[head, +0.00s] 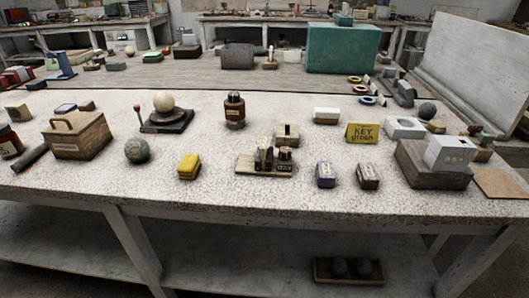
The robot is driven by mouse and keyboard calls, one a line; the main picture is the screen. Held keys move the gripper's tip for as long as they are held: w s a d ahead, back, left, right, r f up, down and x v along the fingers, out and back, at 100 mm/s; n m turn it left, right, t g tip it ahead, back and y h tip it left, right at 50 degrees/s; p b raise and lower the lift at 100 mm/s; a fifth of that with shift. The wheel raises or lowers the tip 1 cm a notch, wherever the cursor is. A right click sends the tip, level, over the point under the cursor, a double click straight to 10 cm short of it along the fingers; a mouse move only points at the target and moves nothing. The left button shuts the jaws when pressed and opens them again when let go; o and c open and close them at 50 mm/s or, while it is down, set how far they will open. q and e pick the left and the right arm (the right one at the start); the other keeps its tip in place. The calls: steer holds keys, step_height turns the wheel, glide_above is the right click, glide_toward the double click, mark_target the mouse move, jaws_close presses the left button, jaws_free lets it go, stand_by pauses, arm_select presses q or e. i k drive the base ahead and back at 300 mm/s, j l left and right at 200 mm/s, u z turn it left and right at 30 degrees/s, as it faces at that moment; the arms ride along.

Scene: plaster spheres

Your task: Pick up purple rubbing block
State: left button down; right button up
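The purple rubbing block (326,175) stands near the front edge of the white speckled table (230,196), right of centre. It is a small block with a pale label on its upper part. A similar dark brown block (368,176) stands a short gap to its right. A yellow block (189,167) lies farther left. Nothing covers the purple block. Neither of my grippers shows in the head view.
A wooden stand with dark pieces (264,168) is left of the purple block. A yellow "KEY green" sign (362,133) is behind it. A grey stone block (418,170) is to the right. Bare tabletop lies between the yellow block and the wooden stand.

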mark_target(326, 177)
steer(key=l+u, duration=0.35)
steer(key=l, duration=0.15)
steer(key=l+u, duration=0.35)
steer(key=l, duration=0.15)
steer(key=l+u, duration=0.35)
steer(key=l, duration=0.15)
steer(key=k+l+u, duration=0.2)
steer(key=l+u, duration=0.15)
steer(key=k+l+u, duration=0.15)
steer(key=l+u, duration=0.2)
steer(key=l, duration=0.2)
